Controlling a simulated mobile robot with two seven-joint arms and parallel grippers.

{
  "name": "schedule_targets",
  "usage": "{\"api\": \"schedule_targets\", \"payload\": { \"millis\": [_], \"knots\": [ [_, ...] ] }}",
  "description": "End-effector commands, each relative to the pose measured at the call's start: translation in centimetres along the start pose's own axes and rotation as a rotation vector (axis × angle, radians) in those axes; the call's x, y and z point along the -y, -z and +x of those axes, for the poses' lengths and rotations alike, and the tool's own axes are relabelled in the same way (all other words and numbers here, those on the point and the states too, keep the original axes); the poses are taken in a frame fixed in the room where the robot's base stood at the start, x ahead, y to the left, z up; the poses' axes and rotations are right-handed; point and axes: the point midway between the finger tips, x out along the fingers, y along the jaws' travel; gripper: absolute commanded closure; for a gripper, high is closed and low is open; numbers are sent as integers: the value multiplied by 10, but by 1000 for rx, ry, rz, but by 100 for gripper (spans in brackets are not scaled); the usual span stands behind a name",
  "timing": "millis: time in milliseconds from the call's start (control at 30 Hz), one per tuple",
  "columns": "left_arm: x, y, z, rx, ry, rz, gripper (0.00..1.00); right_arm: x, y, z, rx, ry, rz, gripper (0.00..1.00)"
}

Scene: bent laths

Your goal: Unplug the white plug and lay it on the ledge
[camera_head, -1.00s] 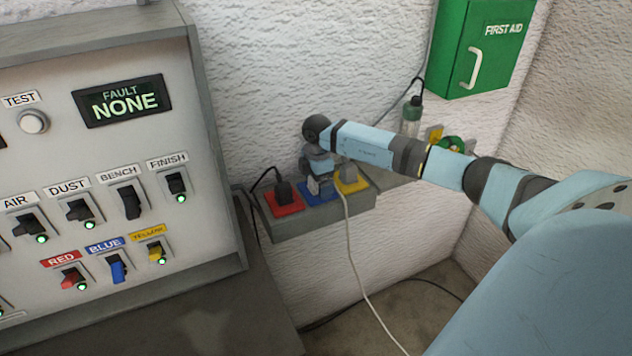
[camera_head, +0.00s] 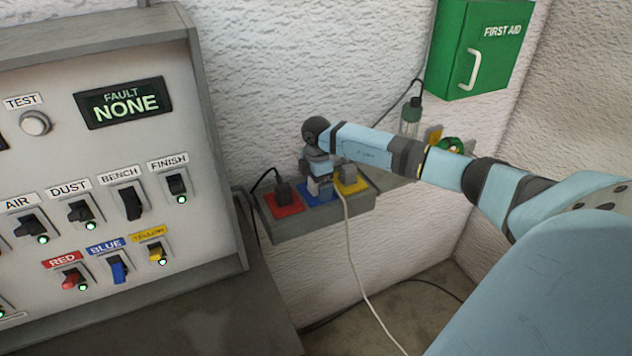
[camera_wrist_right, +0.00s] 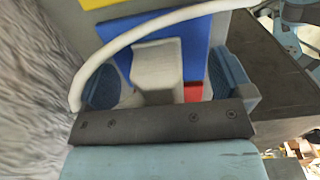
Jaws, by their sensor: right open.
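The white plug (camera_wrist_right: 157,65) sits on the blue socket plate (camera_wrist_right: 195,45) in the right wrist view. In the head view the plug (camera_head: 320,188) shows only in part, under my gripper. My right gripper (camera_wrist_right: 168,84) is open, with one blue-padded finger on each side of the plug and gaps visible. In the head view this gripper (camera_head: 318,174) points down over the blue socket. A white cord (camera_wrist_right: 150,30) arcs across the wrist view. A grey ledge (camera_head: 396,178) lies right of the sockets, partly behind my arm. My left gripper is out of view.
The switch panel (camera_head: 90,180) is at left.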

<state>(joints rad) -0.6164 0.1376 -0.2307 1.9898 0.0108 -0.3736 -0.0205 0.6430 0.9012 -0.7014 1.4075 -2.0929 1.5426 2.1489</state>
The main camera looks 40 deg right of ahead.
Motion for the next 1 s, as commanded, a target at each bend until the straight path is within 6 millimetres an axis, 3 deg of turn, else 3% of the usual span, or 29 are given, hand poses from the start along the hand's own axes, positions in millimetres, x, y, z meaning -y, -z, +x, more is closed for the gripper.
{"api": "schedule_targets", "payload": {
  "millis": [200, 533, 1000],
  "knots": [
    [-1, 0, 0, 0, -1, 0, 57, 2, 1, 6, 2, 8, -2, 2],
    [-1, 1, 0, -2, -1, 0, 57, 3, 1, 6, 3, 11, -2, 73],
    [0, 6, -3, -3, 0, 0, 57, 4, 2, -1, 2, 16, -5, 74]
  ]
}}
